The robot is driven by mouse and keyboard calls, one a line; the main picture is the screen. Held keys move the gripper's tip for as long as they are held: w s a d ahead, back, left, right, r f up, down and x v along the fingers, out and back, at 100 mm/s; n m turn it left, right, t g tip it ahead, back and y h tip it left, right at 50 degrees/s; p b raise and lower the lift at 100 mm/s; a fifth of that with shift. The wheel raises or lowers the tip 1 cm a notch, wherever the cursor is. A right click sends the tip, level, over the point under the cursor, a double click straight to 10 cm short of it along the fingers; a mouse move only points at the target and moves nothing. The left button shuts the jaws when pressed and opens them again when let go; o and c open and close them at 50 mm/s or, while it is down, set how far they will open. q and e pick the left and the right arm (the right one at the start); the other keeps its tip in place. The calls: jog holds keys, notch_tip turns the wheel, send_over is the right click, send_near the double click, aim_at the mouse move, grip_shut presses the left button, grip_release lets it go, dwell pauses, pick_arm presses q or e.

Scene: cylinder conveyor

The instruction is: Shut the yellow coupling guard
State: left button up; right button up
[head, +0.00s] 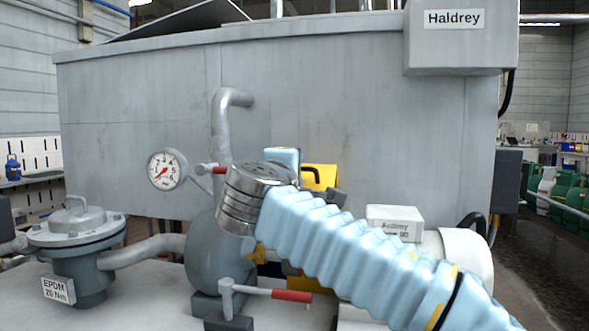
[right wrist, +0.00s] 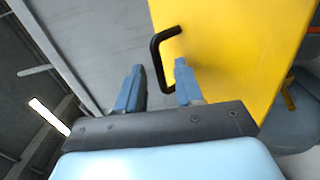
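The yellow coupling guard (head: 326,177) shows behind my right wrist in the head view, its upper panel standing up above the pump; its lower part is mostly hidden by my arm. It has a black bar handle (head: 312,171). In the right wrist view the yellow panel (right wrist: 236,50) fills the upper right, with the handle (right wrist: 156,62) on its left part. My right gripper (right wrist: 158,67) is open, and the handle's bar appears between its two blue fingers with gaps on both sides. Whether a finger touches it I cannot tell. My left gripper is not in view.
A grey tank (head: 350,110) stands behind. A pressure gauge (head: 168,169), a vertical pipe (head: 222,130) and a red-handled valve lever (head: 290,295) are left of and below my right wrist. A white labelled box (head: 394,222) sits right of the guard.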

grip_shut()
dwell(1.4)
